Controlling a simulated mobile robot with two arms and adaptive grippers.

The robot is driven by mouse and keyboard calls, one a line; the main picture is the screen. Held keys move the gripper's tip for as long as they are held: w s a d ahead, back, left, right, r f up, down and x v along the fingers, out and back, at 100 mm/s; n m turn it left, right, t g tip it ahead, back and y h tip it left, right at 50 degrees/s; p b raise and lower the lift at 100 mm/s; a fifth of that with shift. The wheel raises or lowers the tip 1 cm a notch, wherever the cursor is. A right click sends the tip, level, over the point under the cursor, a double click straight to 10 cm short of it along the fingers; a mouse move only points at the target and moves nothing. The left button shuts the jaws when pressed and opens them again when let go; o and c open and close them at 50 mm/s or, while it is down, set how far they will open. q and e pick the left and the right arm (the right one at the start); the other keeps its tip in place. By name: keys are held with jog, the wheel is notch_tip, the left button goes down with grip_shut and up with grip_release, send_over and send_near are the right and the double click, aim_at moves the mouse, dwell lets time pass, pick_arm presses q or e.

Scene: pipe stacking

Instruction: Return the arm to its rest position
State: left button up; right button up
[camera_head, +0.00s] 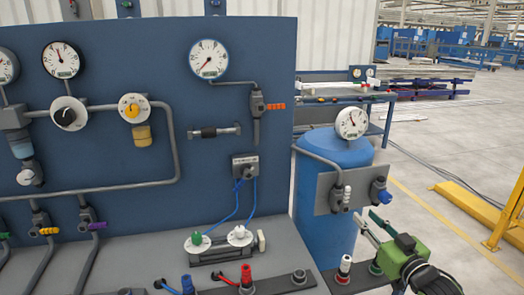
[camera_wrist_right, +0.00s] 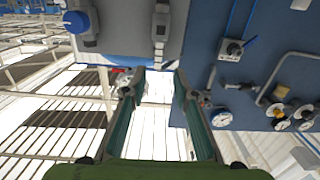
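My right gripper (camera_head: 365,215) is at the lower right of the head view, with its green body and dark ribbed wrist (camera_head: 437,282) behind it. Its two fingers point up and left, beside the grey plate (camera_head: 335,190) in front of the blue tank. In the right wrist view the gripper (camera_wrist_right: 158,75) shows two teal and grey fingers spread apart with nothing between them. It is open and empty. My left gripper is in neither view.
A blue panel (camera_head: 100,90) with gauges, valves and pipes fills the left. A grey bench (camera_head: 140,255) below it bears connectors. A blue tank (camera_head: 313,230) stands right of the panel. Open floor (camera_head: 430,150) and a yellow barrier (camera_head: 470,205) lie at right.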

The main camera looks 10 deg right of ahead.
jog(key=s+a+f+g, duration=0.4)
jog(key=s+a+f, duration=0.25)
jog(key=f, duration=0.25)
jog(key=s+a+f+g, duration=0.3)
jog(key=s+a+f, duration=0.3)
jog(key=f, duration=0.4)
jog(key=s+a+f+g, duration=0.2)
jog(key=s, duration=0.5)
jog(key=s+a+f+n+g+h, duration=0.1)
jog(key=s+a+g, duration=0.15)
jog(key=s, duration=0.55)
jog(key=s+a+f+g, duration=0.1)
jog(key=s+f+g, duration=0.15)
jog(key=s, duration=0.45)
notch_tip(320, 180, down, 28)
jog(key=s+r+g, duration=0.1)
jog(key=s+g, duration=0.1)
jog(key=s, duration=0.1)
jog(key=s+d+f, duration=0.3)
jog(key=s+f, duration=1.2)
jog(key=s, duration=0.1)
jog(key=shift+g, duration=0.4)
jog(key=shift+s+d, duration=0.1)
dwell(0.3)
